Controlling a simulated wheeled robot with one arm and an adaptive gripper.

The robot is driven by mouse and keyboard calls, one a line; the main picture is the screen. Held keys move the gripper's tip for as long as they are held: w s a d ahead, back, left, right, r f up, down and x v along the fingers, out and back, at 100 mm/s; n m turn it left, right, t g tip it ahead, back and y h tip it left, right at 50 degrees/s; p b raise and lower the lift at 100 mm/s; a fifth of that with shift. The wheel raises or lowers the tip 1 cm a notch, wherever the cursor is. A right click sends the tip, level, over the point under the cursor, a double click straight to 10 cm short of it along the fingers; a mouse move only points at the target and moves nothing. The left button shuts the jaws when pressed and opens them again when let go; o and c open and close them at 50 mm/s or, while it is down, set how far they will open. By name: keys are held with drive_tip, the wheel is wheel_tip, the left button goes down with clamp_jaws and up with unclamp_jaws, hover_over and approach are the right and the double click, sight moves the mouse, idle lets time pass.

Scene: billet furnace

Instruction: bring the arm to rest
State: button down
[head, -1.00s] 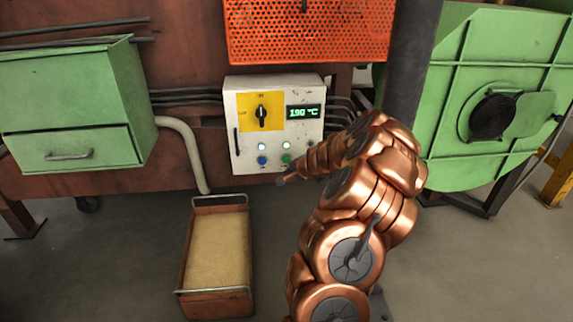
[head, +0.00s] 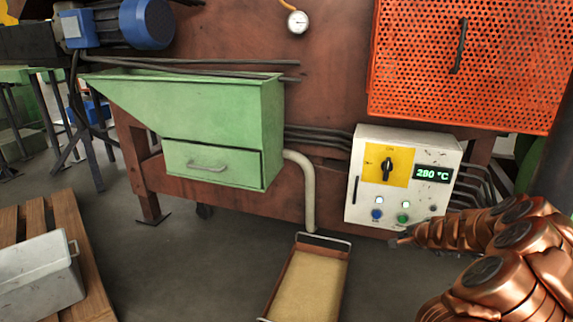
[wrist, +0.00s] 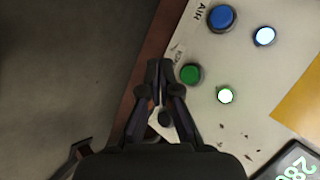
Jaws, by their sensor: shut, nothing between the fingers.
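My gripper (wrist: 157,88) is shut and empty. In the wrist view its dark fingertips lie over the edge of the pale control box (wrist: 250,120), beside the green button (wrist: 190,74). In the head view my copper arm is at the lower right, and the gripper end (head: 402,240) is small, just below the control box (head: 352,165). The box has a dark rotary switch on a yellow plate (head: 374,176), a display (head: 433,174) reading 280 °C, and blue (head: 377,214) and green (head: 403,218) buttons. White lights glow by both buttons.
An orange perforated guard (head: 420,80) is above the box. A green hopper with a drawer (head: 212,165) stands left of it. A sand-filled tray (head: 345,262) is on the floor below. A grey bin (head: 38,275) sits on a pallet (head: 85,265). Floor between them is clear.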

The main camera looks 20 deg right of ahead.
drive_tip(key=w+a+r+n+y+p, duration=0.2)
drive_tip(key=w+a+r+n+p, duration=0.15)
drive_tip(key=a+r, duration=0.5)
drive_tip(key=w+a+r+n+y+p, duration=0.2)
drive_tip(key=a+r+p, duration=0.3)
drive_tip(key=a+r, duration=0.4)
drive_tip(key=s+a+r+n+g+y+p, duration=0.1)
drive_tip(key=s+a+r+n+g+p, duration=0.2)
drive_tip(key=a+r, duration=0.45)
drive_tip(key=s+a+r+n+y+p, duration=0.2)
drive_tip(key=s+a+r+n+p, duration=0.25)
drive_tip(key=a, duration=0.55)
drive_tip(key=s+a+r+n+g+y+p, duration=0.1)
drive_tip(key=s+a+r+g+p, duration=0.1)
drive_tip(key=s+a+r+p, duration=0.55)
drive_tip(key=s+a+r+n+g+p, duration=0.3)
drive_tip(key=s+a, duration=0.3)
drive_tip(key=s, duration=0.3)
drive_tip(key=s+d+r+g+h+p, duration=0.1)
drive_tip(key=s+r+p, duration=0.3)
drive_tip(key=s, duration=0.5)
drive_tip(key=s+d+r+n+g+h+p, duration=0.1)
drive_tip(key=s+d+r+h+p, duration=0.3)
drive_tip(key=s, duration=0.5)
drive_tip(key=shift+s+d+g+h+p, duration=0.3)
drive_tip(key=shift+g+p, duration=0.4)
drive_tip(key=shift+p, duration=0.5)
drive_tip(key=shift+r, duration=0.1)
